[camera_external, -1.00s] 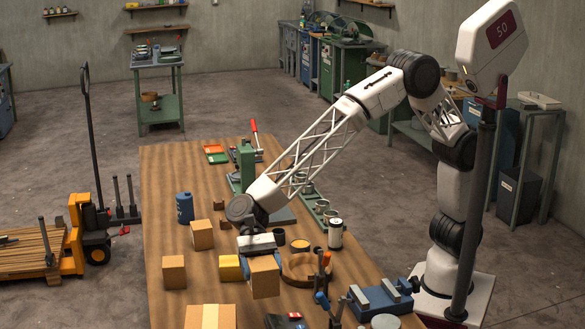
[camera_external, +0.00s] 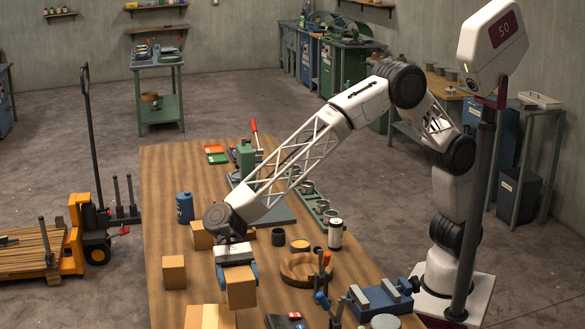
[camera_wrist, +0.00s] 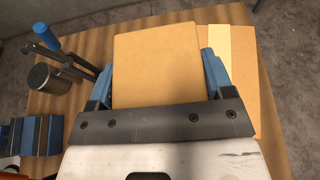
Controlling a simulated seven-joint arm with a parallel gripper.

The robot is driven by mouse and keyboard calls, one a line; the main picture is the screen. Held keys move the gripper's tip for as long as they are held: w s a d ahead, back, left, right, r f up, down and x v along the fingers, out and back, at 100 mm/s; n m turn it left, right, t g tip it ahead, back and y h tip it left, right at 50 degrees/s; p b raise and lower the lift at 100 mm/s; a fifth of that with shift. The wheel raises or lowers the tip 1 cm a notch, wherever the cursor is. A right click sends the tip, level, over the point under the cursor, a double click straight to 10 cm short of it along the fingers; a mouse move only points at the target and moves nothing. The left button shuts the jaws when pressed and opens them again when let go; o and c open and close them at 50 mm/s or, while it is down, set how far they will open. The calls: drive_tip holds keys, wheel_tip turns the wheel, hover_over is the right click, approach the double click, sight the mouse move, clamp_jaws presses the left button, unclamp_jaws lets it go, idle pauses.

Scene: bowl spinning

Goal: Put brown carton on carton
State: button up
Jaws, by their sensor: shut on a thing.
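My gripper (camera_external: 238,272) has its blue fingers shut on the sides of a brown carton (camera_external: 241,293). In the wrist view the held brown carton (camera_wrist: 156,62) fills the space between the fingers. A larger carton (camera_external: 198,317) with a pale tape strip lies at the front edge of the external view, just left of and below the held one. In the wrist view this taped carton (camera_wrist: 246,68) shows at the right, partly hidden behind the held carton and a finger. I cannot tell whether the two cartons touch.
Two other brown boxes (camera_external: 174,272) (camera_external: 201,237) stand on the wooden table (camera_external: 165,220) to the left, near a blue canister (camera_external: 185,208). A wooden ring (camera_external: 298,269), a blue vise (camera_external: 380,299) and an upright clamp tool (camera_external: 323,282) stand to the right.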

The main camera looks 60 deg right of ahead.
drive_tip(key=w+a, duration=0.4)
drive_tip(key=a, duration=0.4)
drive_tip(key=shift+a+f, duration=0.15)
drive_tip(key=shift+f, duration=0.3)
drive_tip(key=shift+f, duration=1.7)
drive_tip(key=shift+f, duration=0.2)
drive_tip(key=o, duration=1)
drive_tip(key=shift+r, duration=0.2)
drive_tip(key=v, duration=1.2)
